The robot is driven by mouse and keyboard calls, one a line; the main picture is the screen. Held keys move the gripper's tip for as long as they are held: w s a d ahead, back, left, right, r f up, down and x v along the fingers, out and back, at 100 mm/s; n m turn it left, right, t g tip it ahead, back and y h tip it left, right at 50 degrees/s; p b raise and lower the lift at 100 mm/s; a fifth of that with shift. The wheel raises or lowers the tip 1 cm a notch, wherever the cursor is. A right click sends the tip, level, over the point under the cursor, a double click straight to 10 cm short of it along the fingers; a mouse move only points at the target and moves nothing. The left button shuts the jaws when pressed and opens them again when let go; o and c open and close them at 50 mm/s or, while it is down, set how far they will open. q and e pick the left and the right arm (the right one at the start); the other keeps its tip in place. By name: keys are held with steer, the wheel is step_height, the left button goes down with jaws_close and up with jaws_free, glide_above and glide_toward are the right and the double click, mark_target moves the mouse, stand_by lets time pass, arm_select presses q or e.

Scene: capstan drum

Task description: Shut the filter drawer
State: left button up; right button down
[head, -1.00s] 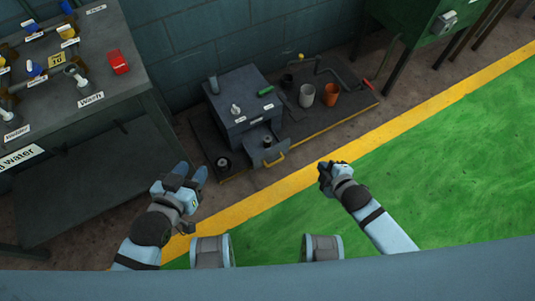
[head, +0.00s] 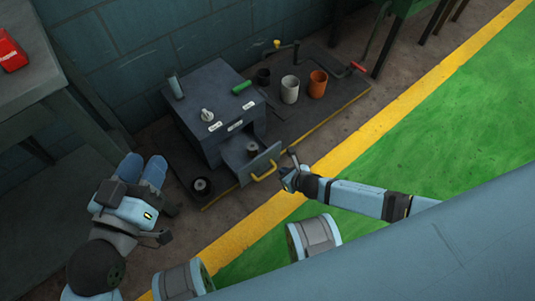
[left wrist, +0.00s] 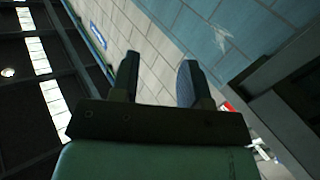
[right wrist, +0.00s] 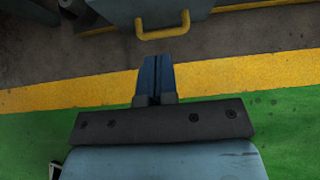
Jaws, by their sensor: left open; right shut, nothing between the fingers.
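The filter drawer (head: 240,166) sticks out of the front of a dark grey box (head: 215,105) on a low platform. Its yellow handle (head: 265,172) faces the yellow floor line, and a small dark cylinder (head: 252,149) stands in it. In the right wrist view the handle (right wrist: 163,33) is ahead of the fingertips, with a gap between. My right gripper (head: 292,157) is shut and empty, just right of the drawer front; it also shows in the right wrist view (right wrist: 155,62). My left gripper (head: 146,170) is open and empty, left of the box; the left wrist view (left wrist: 158,75) shows wall beyond it.
A grey bench (head: 30,80) stands at left. The green floor (head: 430,140) is clear.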

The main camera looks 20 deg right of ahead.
mark_target(261, 158)
steer(key=b+x, duration=0.2)
steer(key=x, duration=0.1)
steer(key=b+x, duration=0.2)
steer(key=x, duration=0.2)
steer(key=w+r+b+x, duration=0.1)
steer(key=b+x, duration=0.2)
steer(key=x, duration=0.1)
steer(key=shift+w+a, duration=0.15)
steer(key=shift+a, duration=0.15)
steer(key=shift+w+a, duration=0.15)
steer(key=shift+w, duration=0.35)
arm_select(q)
steer(key=m, duration=0.1)
steer(key=w+a+f+m, duration=0.1)
steer(key=w+f+m+t+h, duration=0.1)
steer(key=m, duration=0.1)
steer(key=shift+w+a, duration=0.25)
arm_select(e)
steer(key=shift+w+r, duration=0.1)
arm_select(q)
steer(key=shift+r, duration=0.1)
